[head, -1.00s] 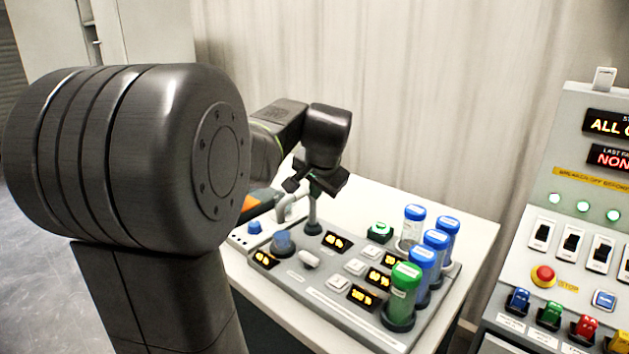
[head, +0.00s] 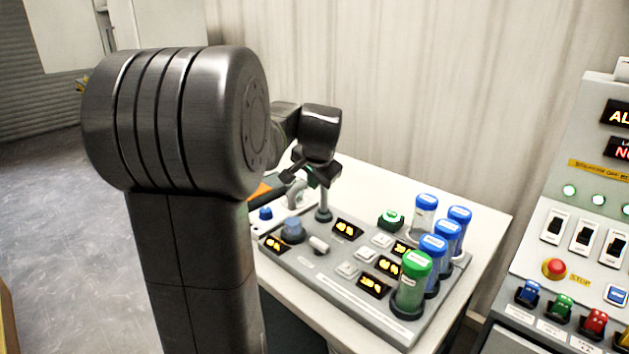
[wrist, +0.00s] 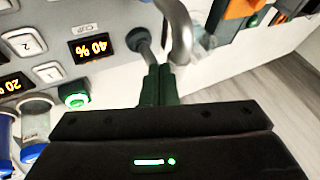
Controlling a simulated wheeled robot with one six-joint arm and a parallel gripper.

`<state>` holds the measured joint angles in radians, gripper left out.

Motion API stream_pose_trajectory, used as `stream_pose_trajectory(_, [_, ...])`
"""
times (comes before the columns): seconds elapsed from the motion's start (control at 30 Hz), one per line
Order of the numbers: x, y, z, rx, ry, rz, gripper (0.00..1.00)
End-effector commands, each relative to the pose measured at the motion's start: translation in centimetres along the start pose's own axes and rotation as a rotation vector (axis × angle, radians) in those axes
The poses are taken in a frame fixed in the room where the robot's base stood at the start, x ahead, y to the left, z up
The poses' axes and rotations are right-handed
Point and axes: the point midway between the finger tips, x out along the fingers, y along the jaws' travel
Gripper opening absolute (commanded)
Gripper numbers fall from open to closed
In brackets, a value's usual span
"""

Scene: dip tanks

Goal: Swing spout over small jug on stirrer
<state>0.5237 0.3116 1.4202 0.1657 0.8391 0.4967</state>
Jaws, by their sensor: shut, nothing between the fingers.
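The spout is a grey curved pipe (head: 297,191) on a short post (head: 323,207) at the back left of the control panel. In the wrist view the bent pipe (wrist: 181,32) shows at the top, just beyond my fingertips. My gripper (head: 318,180) is shut and empty, pointing down beside the top of the post. Its dark green fingers (wrist: 159,72) are together close to the pipe; I cannot tell whether they touch it. A small jug and a stirrer cannot be made out clearly; my arm hides part of that area.
The grey panel (head: 325,284) has lit displays, white buttons and a green button (head: 390,218). Several blue-capped tubes and a green-capped tube (head: 411,283) stand at its right. A switch console (head: 575,268) is further right. The white table (head: 480,214) is bare behind the tubes.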

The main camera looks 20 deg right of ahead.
Motion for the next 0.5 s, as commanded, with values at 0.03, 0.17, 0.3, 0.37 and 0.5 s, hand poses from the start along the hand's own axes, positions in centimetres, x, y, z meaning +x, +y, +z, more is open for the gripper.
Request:
stream_pose_trajectory(0.03, [0.01, -0.10, 0.07, 0.005, 0.003, 0.003, 0.00])
stream_pose_trajectory(0.17, [0.08, -0.30, 0.17, 0.029, 0.013, 0.015, 0.00])
stream_pose_trajectory(0.3, [0.13, -0.44, 0.21, 0.043, 0.020, 0.020, 0.00])
stream_pose_trajectory(0.37, [0.15, -0.52, 0.24, 0.050, 0.023, 0.023, 0.00])
stream_pose_trajectory(0.5, [0.21, -0.75, 0.32, 0.069, 0.032, 0.032, 0.00])
